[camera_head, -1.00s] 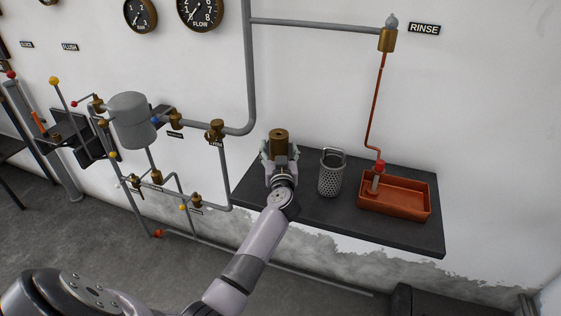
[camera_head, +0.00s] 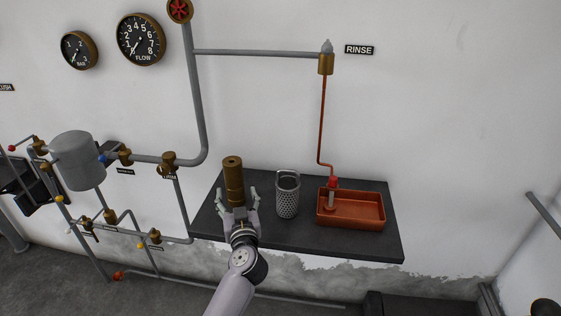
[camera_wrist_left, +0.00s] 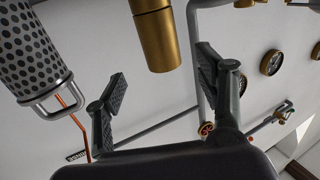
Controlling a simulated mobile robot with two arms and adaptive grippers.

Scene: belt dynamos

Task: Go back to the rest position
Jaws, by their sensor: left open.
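My left gripper (camera_head: 239,208) is open in the head view, its fingers spread at the front of the dark shelf. A brass cylinder (camera_head: 233,178) stands upright on the shelf just beyond the fingertips. In the left wrist view the open fingers (camera_wrist_left: 162,90) have nothing between them, and the brass cylinder (camera_wrist_left: 158,38) shows ahead of them, apart from both. My right gripper is not in view.
On the dark shelf (camera_head: 300,243), a perforated metal basket (camera_head: 288,196) stands right of the cylinder. A red-orange tray (camera_head: 350,222) sits farther right under the rinse pipe (camera_head: 322,120). Pipes and a grey tank (camera_head: 78,160) are at left.

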